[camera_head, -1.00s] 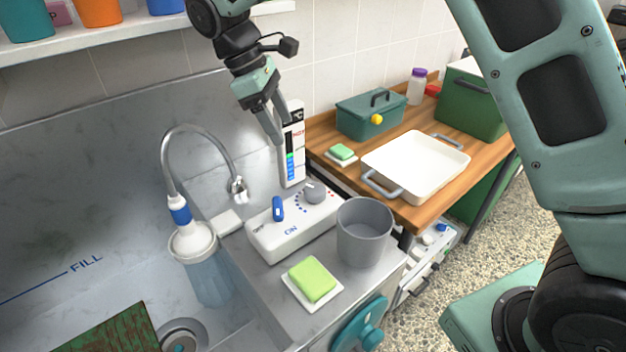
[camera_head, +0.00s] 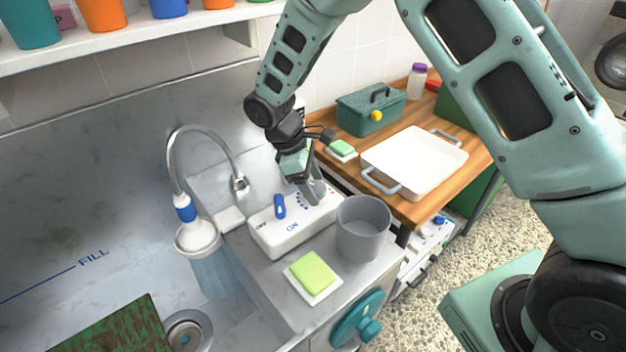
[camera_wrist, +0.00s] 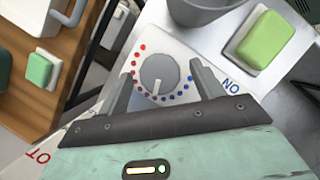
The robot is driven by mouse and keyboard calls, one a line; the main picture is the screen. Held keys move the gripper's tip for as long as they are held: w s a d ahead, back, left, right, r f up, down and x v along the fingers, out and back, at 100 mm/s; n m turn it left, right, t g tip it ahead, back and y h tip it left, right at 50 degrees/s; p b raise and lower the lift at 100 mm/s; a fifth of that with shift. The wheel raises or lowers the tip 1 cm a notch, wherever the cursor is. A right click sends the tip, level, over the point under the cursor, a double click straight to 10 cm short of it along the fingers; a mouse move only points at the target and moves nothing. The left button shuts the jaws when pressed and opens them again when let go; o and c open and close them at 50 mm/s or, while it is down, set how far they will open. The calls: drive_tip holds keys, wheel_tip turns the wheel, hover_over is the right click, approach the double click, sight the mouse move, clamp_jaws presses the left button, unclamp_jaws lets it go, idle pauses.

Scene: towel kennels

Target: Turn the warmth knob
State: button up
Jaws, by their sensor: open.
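The warmth knob (camera_wrist: 159,74) is a round grey dial with a pale pointer line, ringed by red and blue dots, in the wrist view. It sits on a white control box (camera_head: 270,238) that also carries a blue switch (camera_head: 280,206) marked OFF and ON. My gripper (camera_wrist: 164,80) is open, with one finger on each side of the knob. I cannot tell whether the fingers touch it. In the head view my gripper (camera_head: 315,198) hides most of the knob.
A grey cup (camera_head: 364,230) stands close to the box's right end. A green sponge (camera_head: 313,273) lies in front. A tap (camera_head: 205,130) rises at the left beside the metal basin. A white tray (camera_head: 415,158) and a teal box (camera_head: 368,112) stand on the wooden table.

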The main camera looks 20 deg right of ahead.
drive_tip(key=shift+d+f, duration=0.1)
drive_tip(key=shift+f, duration=0.1)
drive_tip(key=c, duration=1)
drive_tip(key=shift+w+m+g+y, duration=0.1)
drive_tip(key=shift+m+g+y, duration=0.25)
drive_tip(key=shift+m, duration=0.95)
drive_tip(key=o, duration=1)
